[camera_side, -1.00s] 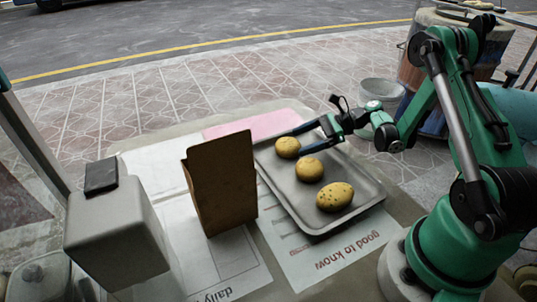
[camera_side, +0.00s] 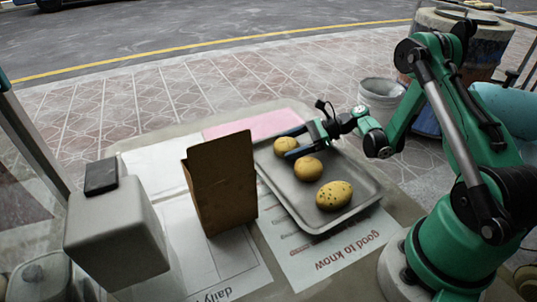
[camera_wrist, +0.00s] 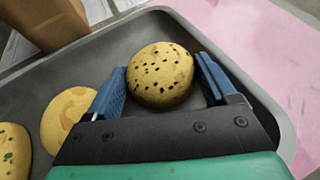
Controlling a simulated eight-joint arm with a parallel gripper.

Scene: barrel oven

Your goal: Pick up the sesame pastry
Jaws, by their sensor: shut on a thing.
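The sesame pastry (camera_wrist: 160,75), round and golden with dark seeds on top, sits between the two blue fingers of my gripper (camera_wrist: 165,88) in the wrist view. In the side view it is the far pastry (camera_side: 286,146) on the grey metal tray (camera_side: 360,178), and my gripper (camera_side: 295,142) reaches it from the right. My gripper is shut on it, with one finger on each side. The pastry appears still down at the tray; its underside is hidden.
A plain golden pastry (camera_side: 308,169) lies close beside my near finger. A larger speckled pastry (camera_side: 334,195) lies toward the tray's near end; its specks look green in the wrist view (camera_wrist: 12,150). A brown paper bag (camera_side: 222,185) stands left of the tray.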

